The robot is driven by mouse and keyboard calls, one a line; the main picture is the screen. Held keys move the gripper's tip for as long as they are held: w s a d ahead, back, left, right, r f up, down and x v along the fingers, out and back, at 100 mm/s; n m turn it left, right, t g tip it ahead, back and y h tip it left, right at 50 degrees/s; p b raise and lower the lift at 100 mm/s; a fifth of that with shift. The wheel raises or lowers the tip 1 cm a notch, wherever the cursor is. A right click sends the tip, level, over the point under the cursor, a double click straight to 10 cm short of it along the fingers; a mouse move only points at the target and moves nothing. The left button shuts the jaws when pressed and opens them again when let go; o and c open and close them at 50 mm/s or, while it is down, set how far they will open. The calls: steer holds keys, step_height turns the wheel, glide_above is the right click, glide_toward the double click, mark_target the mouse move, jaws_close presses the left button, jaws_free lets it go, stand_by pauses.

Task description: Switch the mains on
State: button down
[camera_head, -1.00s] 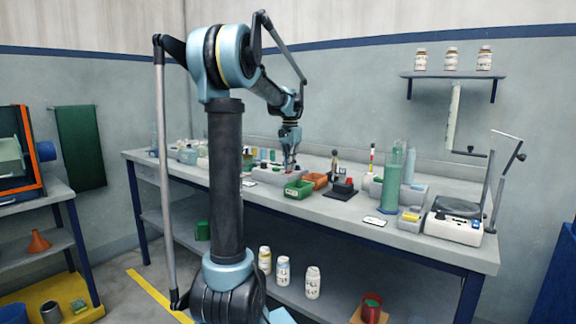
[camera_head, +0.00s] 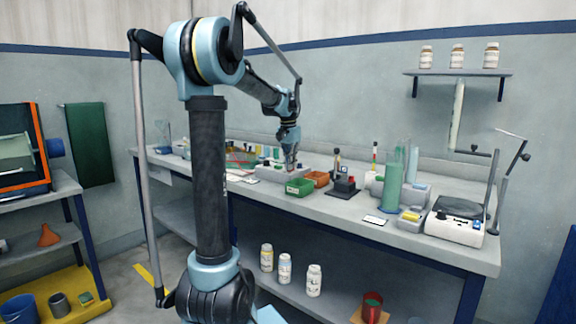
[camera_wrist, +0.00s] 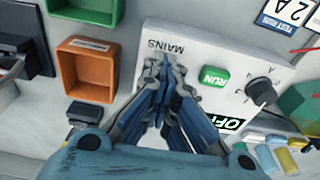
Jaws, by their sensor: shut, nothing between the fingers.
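A pale control box (camera_wrist: 215,45) lies under my gripper in the wrist view. It bears a printed MAINS label (camera_wrist: 166,46), a green RUN button (camera_wrist: 214,76), a black knob (camera_wrist: 261,91) and a dark display reading OFF in green (camera_wrist: 229,124). My gripper (camera_wrist: 165,65) is shut and empty, with its fingertips just below the MAINS label. The fingers hide that part of the panel, so the mains switch does not show, and I cannot tell whether they touch it. In the head view my gripper (camera_head: 290,167) is over the box (camera_head: 266,174) on the bench.
A green bin (camera_head: 299,187) and an orange bin (camera_head: 317,179) stand close beside the box. A dark stand (camera_head: 343,189), tall cylinders (camera_head: 393,182) and a balance (camera_head: 455,222) stand farther right. A green block-like object (camera_wrist: 303,103) is near the knob.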

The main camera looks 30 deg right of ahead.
steer(key=shift+s+a+f, duration=0.25)
steer(key=shift+f, duration=0.05)
steer(key=shift+s+a, duration=0.15)
steer(key=shift+a, duration=0.45)
steer(key=shift+r, duration=0.2)
steer(key=shift+r, duration=0.25)
step_height(320, 180, up, 13)
steer(key=a, duration=0.1)
steer(key=shift+s+a+r, duration=0.15)
steer(key=shift+s+a, duration=0.05)
steer(key=shift+a, duration=0.05)
stand_by(0.4)
